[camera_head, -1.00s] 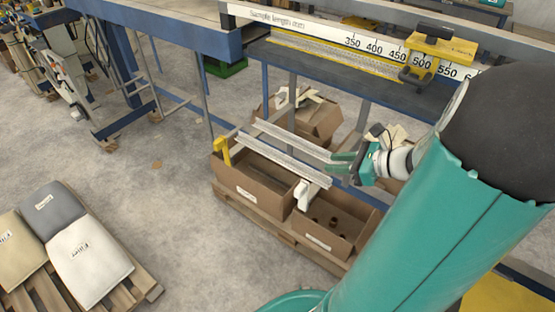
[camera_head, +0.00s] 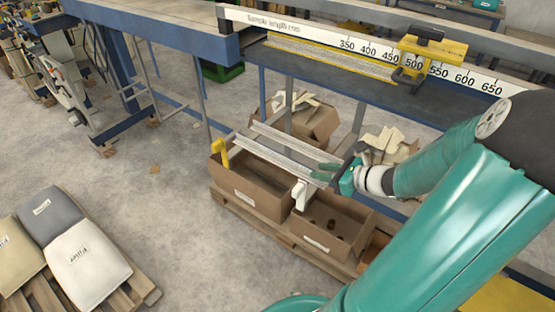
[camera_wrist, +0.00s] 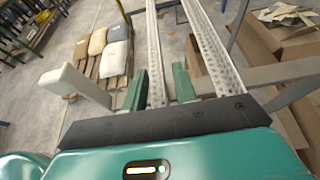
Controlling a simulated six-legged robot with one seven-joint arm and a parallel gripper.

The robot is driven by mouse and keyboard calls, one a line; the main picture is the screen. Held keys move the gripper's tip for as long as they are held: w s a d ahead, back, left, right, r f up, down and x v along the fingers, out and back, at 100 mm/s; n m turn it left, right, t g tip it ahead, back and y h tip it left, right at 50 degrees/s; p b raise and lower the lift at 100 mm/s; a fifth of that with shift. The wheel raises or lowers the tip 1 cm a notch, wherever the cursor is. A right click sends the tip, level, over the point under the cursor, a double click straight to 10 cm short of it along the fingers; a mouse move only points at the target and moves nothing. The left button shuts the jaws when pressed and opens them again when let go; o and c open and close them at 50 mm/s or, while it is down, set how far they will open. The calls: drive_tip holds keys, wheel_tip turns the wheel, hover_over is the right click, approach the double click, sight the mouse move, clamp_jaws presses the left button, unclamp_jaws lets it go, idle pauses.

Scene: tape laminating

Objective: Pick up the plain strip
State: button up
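Two long pale strips lie side by side on a rack. In the head view, the front strip (camera_head: 270,155) and the back strip (camera_head: 295,140) run from upper left to lower right. The wrist view shows the front strip on the left (camera_wrist: 154,45) and the back strip on the right (camera_wrist: 212,45), with dotted surfaces. I cannot tell which is plain. My gripper (camera_head: 322,171) is at the right end of the strips. In the wrist view, its green fingers (camera_wrist: 159,88) are apart, one on each side of the front strip, with small gaps visible. Their height relative to it is unclear.
Cardboard boxes (camera_head: 240,188) on a pallet stand below the rack. A white end post (camera_head: 301,194) and yellow bracket (camera_head: 220,153) stand along the front. A bench with a length scale (camera_head: 330,38) is behind. Filled sacks (camera_head: 85,262) lie on a pallet at lower left.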

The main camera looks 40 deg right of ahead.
drive_tip(key=x, duration=0.4)
drive_tip(key=shift+w+f, duration=0.15)
drive_tip(key=shift+w, duration=0.1)
drive_tip(key=shift+c, duration=0.2)
clamp_jaws()
